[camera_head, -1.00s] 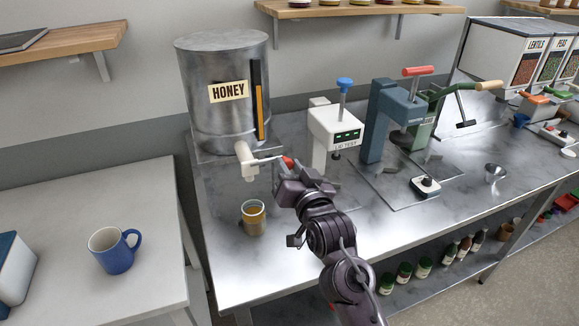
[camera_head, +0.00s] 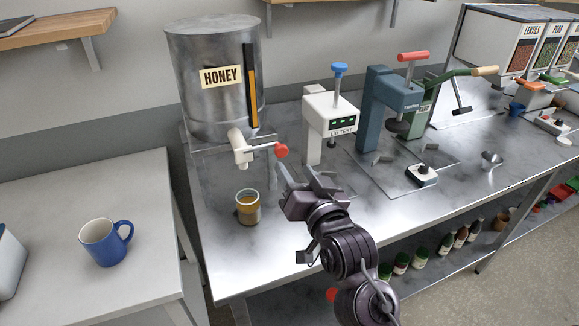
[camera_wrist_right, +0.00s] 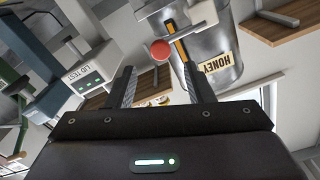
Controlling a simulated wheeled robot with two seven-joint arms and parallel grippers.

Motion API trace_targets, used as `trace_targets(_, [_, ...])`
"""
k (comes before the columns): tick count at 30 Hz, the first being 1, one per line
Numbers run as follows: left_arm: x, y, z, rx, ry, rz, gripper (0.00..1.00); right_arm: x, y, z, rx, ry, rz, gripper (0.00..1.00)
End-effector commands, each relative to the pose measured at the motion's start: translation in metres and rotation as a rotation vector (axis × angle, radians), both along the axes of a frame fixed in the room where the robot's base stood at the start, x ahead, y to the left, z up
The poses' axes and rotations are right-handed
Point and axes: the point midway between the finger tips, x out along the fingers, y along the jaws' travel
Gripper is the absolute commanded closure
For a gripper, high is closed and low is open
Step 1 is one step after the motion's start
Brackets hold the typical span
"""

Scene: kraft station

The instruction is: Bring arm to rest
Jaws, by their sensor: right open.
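My right gripper (camera_head: 310,180) is open and empty above the metal bench, in front of the honey tank (camera_head: 215,105). Its two fingers (camera_wrist_right: 163,90) show apart in the right wrist view, with nothing between them. The red-tipped tap lever (camera_head: 281,150) is just beyond the fingers and apart from them; its red knob also shows in the right wrist view (camera_wrist_right: 160,50). A jar with amber contents (camera_head: 248,208) stands upright on the bench below the tap, left of the gripper. My left gripper is in neither view.
The lid tester (camera_head: 331,120) and a blue-grey press (camera_head: 378,110) stand right of the tank. A small control box (camera_head: 422,175) and a metal cup (camera_head: 491,159) are further right. A blue mug (camera_head: 104,242) is on the white table at left. The bench's front strip is clear.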

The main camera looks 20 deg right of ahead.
Motion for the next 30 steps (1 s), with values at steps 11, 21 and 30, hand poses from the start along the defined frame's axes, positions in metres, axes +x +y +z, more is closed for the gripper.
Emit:
trace_targets(11, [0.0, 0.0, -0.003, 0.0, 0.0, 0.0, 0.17, -0.011, 0.0, 0.001, 0.0, 0.0, 0.0, 0.53])
trace_targets(21, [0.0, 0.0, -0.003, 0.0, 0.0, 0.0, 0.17, -0.014, 0.001, -0.015, -0.026, 0.065, 0.014, 0.53])
trace_targets(30, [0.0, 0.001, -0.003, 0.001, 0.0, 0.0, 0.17, -0.08, 0.007, -0.143, -0.267, 0.654, 0.159, 0.53])
